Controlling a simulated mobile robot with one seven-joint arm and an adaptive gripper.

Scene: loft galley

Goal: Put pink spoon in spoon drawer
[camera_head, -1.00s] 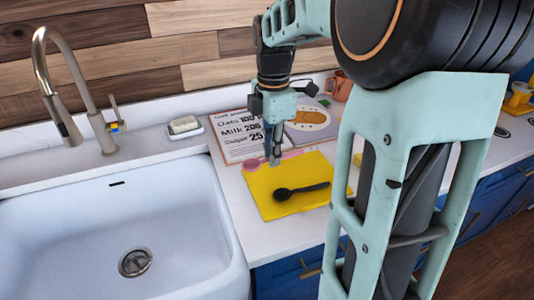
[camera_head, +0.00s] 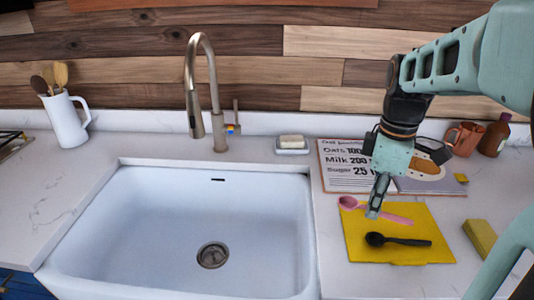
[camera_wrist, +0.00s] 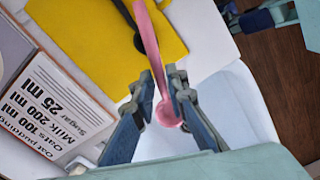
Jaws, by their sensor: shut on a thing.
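The pink spoon (camera_head: 398,219) lies across the upper part of the yellow mat (camera_head: 355,246), its bowl towards the left and its handle towards the right. My gripper (camera_head: 373,212) is above the mat's upper left part, shut on the spoon near its bowl. In the wrist view the pink spoon (camera_wrist: 150,45) runs between my two fingertips (camera_wrist: 160,98), bowl close to the gripper. I cannot tell whether it is lifted clear of the mat. A black spoon (camera_head: 405,241) lies on the mat just in front. No spoon drawer is identifiable in view.
A white sink (camera_head: 130,225) is left of the mat, with a faucet (camera_head: 218,105) behind. A recipe sheet (camera_head: 335,165) lies behind the mat. A yellow sponge (camera_head: 480,237) is to the right. A mug (camera_head: 463,138) and bottle (camera_head: 494,135) stand behind right.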

